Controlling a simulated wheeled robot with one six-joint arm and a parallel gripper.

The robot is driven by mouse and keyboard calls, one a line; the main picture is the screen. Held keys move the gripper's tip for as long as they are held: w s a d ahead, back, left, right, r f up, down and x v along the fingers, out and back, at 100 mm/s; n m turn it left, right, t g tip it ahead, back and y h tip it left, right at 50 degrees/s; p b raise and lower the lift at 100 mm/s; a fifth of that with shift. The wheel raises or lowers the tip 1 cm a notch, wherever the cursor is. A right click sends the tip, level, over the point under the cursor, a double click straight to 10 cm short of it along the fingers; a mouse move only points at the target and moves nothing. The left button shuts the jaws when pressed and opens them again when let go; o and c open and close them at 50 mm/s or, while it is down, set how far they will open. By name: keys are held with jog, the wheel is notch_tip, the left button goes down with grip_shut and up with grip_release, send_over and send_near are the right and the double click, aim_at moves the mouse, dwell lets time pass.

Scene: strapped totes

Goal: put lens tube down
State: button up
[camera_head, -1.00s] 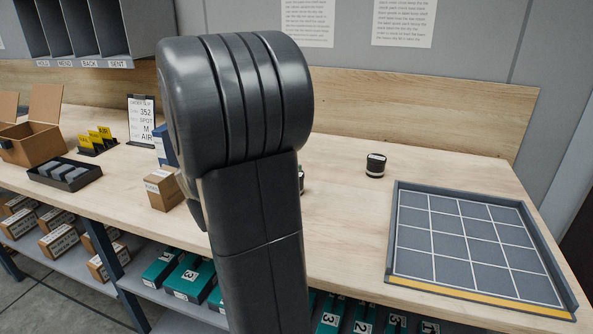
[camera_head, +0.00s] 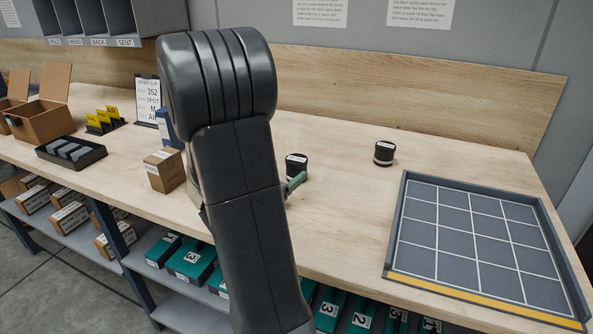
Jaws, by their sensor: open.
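Two short black cylinders with pale labels stand upright on the wooden bench; I cannot tell for sure which is the lens tube. One black cylinder (camera_head: 297,167) is just right of my arm, near the middle of the bench. The other black cylinder (camera_head: 384,154) stands farther right, near the grid tray. A green finger tip of my gripper (camera_head: 295,184) shows beside my arm, in front of the nearer cylinder. My gripper is open; my arm hides most of it. I cannot tell whether the finger touches the cylinder.
A grey grid tray (camera_head: 403,220) with a yellow front edge lies at the right. A small cardboard box (camera_head: 165,171), a black tray (camera_head: 96,158) and an order slip stand (camera_head: 147,97) are on the left. Teal boxes (camera_head: 193,262) fill the shelf below. Bench between the cylinders is clear.

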aim_at(300, 160)
jog(key=shift+w+d+r, duration=0.1)
jog(key=shift+w+d, duration=0.15)
jog(key=shift+w, duration=0.05)
jog(key=p+x, duration=0.1)
jog(key=x, duration=0.5)
jog(key=shift+w+d, duration=0.25)
jog(key=shift+w, duration=0.1)
jog(key=c, duration=1.4)
